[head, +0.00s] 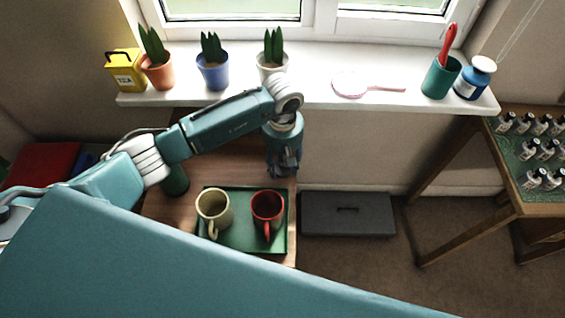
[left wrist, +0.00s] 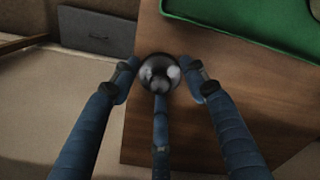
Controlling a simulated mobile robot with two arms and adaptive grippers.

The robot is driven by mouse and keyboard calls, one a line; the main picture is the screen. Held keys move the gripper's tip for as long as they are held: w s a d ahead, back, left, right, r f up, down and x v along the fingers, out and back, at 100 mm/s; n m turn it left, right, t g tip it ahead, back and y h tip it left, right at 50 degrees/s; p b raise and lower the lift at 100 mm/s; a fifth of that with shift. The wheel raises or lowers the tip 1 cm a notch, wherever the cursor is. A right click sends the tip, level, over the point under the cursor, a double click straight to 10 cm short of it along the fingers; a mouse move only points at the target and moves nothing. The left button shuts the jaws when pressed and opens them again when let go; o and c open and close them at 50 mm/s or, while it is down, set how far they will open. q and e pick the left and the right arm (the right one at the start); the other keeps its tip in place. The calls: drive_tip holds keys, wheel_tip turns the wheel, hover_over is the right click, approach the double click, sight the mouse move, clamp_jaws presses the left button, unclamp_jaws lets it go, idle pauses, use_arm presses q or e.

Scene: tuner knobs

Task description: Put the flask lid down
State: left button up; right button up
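My left gripper (head: 284,168) points down at the right edge of the wooden table (head: 190,130). In the left wrist view my left gripper (left wrist: 160,75) has its fingers close around a dark, shiny, round lid (left wrist: 158,68), one on each side and one at the near side. The lid seems held between them; its height above the table is hard to tell. In the head view the lid is hidden by the gripper. A dark green cylinder (head: 175,182), perhaps the flask, stands partly hidden behind my left arm. My right gripper is not in view.
A green tray (head: 244,243) with a cream mug (head: 213,212) and a red mug (head: 267,208) stands just in front of the gripper. The windowsill (head: 320,88) holds pots and other items. A grey box (head: 347,214) lies right of the table. Bare wood shows around the tray.

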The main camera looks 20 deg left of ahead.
sight(283, 163)
use_arm(q)
drive_tip(key=shift+o, duration=1.2)
drive_tip(key=shift+r, duration=0.25)
wheel_tip(283, 163, up, 12)
drive_tip(key=p, duration=0.7)
drive_tip(key=shift+f, duration=0.15)
